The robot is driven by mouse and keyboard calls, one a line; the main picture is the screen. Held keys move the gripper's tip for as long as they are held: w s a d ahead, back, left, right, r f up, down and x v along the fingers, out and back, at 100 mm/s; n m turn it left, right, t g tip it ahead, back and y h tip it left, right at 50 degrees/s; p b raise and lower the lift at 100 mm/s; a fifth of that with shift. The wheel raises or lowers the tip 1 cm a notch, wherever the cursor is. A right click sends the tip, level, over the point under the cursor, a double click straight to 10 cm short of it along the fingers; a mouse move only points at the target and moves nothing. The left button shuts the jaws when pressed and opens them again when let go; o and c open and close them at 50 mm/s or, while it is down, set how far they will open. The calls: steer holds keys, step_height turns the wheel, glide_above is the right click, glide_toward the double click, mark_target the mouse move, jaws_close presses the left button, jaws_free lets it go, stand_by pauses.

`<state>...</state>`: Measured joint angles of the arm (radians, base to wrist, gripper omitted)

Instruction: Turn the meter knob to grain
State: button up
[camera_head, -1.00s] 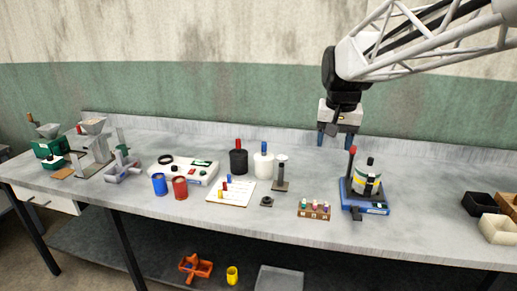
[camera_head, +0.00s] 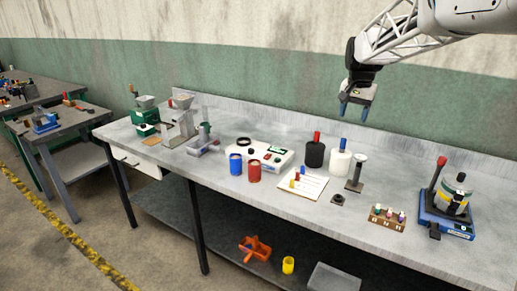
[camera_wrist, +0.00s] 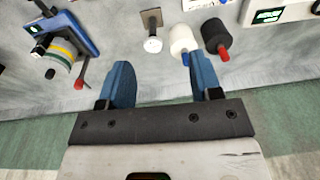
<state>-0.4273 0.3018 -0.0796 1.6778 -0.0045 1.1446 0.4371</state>
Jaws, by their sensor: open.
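The meter (camera_head: 270,165) is a low white box with a dark green display on the bench, left of the black and white bottles. A dark ring shape (camera_head: 244,141) shows at its back left; I cannot tell whether this is the knob. The knob's pointing direction and labels are too small to read. Part of the meter (camera_wrist: 290,14) with its lit display shows at the top right of the wrist view. My gripper (camera_head: 355,112) is open and empty, high above the back of the bench, right of the meter. Its blue fingers (camera_wrist: 160,62) are spread in the wrist view.
A black bottle (camera_head: 315,154), a white bottle (camera_head: 340,161) and a small stand (camera_head: 355,178) stand right of the meter. Blue (camera_head: 236,164) and red (camera_head: 254,171) cups stand in front of it. A blue-based device (camera_head: 447,222) with a red-tipped lever is at the right.

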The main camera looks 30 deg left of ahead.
steer(key=w+a+f, duration=0.4)
steer(key=w+a, duration=0.1)
steer(key=a, duration=0.6)
steer(key=g, duration=0.1)
glide_above(251, 149)
steer(key=f, duration=1.7)
steer(key=shift+w+f, duration=0.2)
steer(key=shift+f, duration=0.2)
steer(key=shift+a+f, duration=0.15)
steer(key=shift+s, duration=0.1)
steer(key=shift+f, duration=0.2)
steer(key=shift+f, duration=3.7)
steer(key=shift+c, duration=0.3)
